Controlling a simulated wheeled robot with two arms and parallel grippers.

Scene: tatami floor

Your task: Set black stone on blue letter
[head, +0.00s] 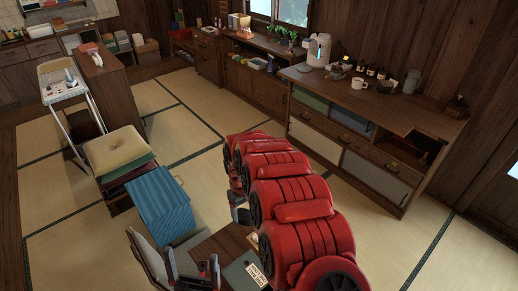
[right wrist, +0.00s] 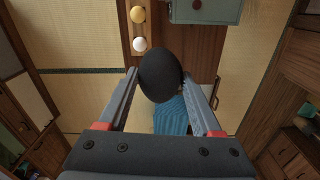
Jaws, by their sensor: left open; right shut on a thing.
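The black stone (right wrist: 160,77) is a smooth, dark oval held between the two fingers of my right gripper (right wrist: 161,80) in the right wrist view. In the head view my red right arm covers much of the area around that gripper, and I cannot make the stone out. My left gripper (head: 192,266) is open and empty at the bottom of the head view. A grey-teal flat thing (right wrist: 211,14) with a round red-brown spot lies beyond the stone in the right wrist view. I cannot tell whether it is the blue letter.
A blue ribbed thing (head: 163,208) and stacked cushions (head: 117,150) stand left. A long cabinet (head: 365,105) stands right.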

